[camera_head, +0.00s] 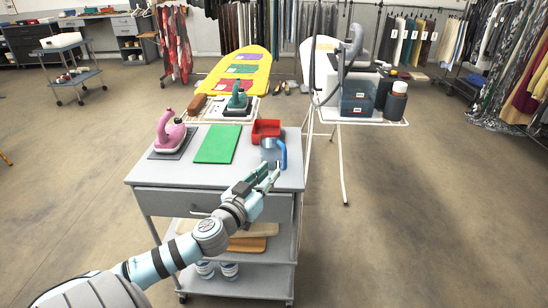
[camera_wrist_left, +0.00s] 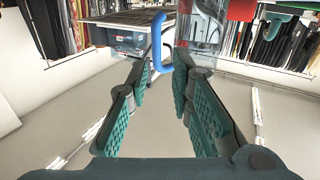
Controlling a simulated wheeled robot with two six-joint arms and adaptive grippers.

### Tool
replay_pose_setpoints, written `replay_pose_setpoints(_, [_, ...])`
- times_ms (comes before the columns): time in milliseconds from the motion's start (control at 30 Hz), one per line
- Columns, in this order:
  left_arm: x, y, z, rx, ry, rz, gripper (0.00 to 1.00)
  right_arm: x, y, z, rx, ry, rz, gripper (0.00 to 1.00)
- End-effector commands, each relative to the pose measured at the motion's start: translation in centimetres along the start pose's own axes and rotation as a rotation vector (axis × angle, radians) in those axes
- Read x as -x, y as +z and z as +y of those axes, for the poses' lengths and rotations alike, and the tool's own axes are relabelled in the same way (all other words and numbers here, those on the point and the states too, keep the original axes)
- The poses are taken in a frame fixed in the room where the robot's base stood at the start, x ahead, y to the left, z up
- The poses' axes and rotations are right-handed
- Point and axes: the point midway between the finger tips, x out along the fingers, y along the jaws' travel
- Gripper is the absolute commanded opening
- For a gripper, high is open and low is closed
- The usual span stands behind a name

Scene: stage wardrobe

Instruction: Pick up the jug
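The jug (camera_head: 269,153) is clear with a blue handle (camera_head: 283,153) and stands upright near the front right corner of the grey cart top. My left gripper (camera_head: 269,176) is just in front of the jug, level with its handle side. In the left wrist view, the gripper (camera_wrist_left: 161,80) is open and empty. There the blue handle (camera_wrist_left: 159,45) shows ahead of the gap between the fingertips, and the clear body (camera_wrist_left: 203,30) is right of it. I cannot tell whether a finger touches the jug. My right gripper is in neither view.
A red bin (camera_head: 266,128) stands right behind the jug on the cart (camera_head: 215,173). A green mat (camera_head: 215,144) and a pink iron (camera_head: 169,130) lie left of it. A white ironing station (camera_head: 325,75) with a dark bottle (camera_head: 395,100) stands behind right. The floor right of the cart is clear.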

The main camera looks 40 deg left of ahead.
Motion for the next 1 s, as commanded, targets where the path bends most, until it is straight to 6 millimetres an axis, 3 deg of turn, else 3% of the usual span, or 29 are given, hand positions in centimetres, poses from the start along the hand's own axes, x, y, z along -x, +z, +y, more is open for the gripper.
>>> replay_pose_setpoints(100, [-2.8,-0.1,0.0,0.006,-0.003,0.001,0.20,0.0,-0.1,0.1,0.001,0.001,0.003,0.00])
replay_pose_setpoints(500, [-8.9,0.3,0.4,0.005,0.000,-0.003,0.20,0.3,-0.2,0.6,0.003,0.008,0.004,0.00])
replay_pose_setpoints(700, [-9.2,0.4,0.4,0.001,0.001,-0.002,0.20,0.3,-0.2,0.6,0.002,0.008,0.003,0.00])
replay_pose_setpoints(833, [-9.1,0.4,0.4,0.001,0.001,-0.003,0.01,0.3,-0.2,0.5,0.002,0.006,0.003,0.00])
replay_pose_setpoints(1000, [-9.1,0.4,0.4,0.001,0.001,-0.003,0.00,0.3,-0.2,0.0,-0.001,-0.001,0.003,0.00])
